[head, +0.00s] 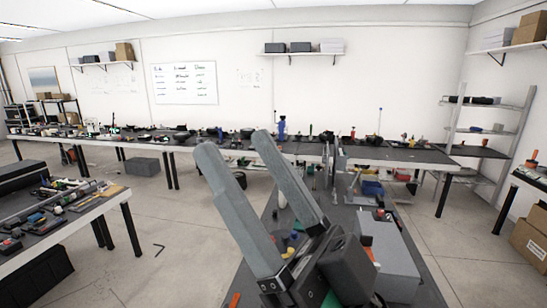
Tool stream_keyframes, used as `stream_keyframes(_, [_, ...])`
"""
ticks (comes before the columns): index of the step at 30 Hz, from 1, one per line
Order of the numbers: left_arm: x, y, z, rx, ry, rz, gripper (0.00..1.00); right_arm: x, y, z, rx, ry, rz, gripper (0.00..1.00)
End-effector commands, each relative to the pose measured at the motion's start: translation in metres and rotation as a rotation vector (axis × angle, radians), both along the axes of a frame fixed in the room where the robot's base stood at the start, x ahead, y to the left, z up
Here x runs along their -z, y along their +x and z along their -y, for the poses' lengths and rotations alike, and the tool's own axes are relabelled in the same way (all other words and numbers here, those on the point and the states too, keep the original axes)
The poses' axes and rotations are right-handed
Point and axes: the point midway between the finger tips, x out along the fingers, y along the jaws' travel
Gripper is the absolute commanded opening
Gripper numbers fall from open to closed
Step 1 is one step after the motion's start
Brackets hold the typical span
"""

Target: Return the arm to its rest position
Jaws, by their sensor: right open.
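My right gripper (234,142) fills the centre of the head view. Its two long grey fingers point up and to the left, spread apart with nothing between them. The dark gripper body sits at the lower centre and hides part of the bench behind it. The fingers stand in front of the floor and the far workbench, and I see no contact with anything. My left gripper is not in view.
A dark bench (421,270) with a grey box (388,262) lies below and right of the gripper. A long cluttered workbench (400,155) runs along the back wall. A tool-covered table (88,212) stands at left. Open concrete floor (170,235) lies between them.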

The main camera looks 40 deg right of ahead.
Motion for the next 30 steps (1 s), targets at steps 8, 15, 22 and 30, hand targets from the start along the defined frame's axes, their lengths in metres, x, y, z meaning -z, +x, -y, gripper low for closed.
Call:
stream_keyframes(8, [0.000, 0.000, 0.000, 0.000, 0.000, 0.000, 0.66, -0.013, -0.002, 0.024, 0.203, -0.058, -0.028, 0.66])
stream_keyframes(15, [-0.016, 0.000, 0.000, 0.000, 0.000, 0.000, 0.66, -0.028, -0.002, 0.023, 0.199, -0.057, -0.028, 0.66])
stream_keyframes(22, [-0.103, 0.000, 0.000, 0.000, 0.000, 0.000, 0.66, -0.115, -0.002, 0.023, 0.197, -0.057, -0.028, 0.66])
stream_keyframes(30, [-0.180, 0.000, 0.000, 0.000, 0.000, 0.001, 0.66, -0.192, -0.002, 0.023, 0.197, -0.057, -0.028, 0.66])
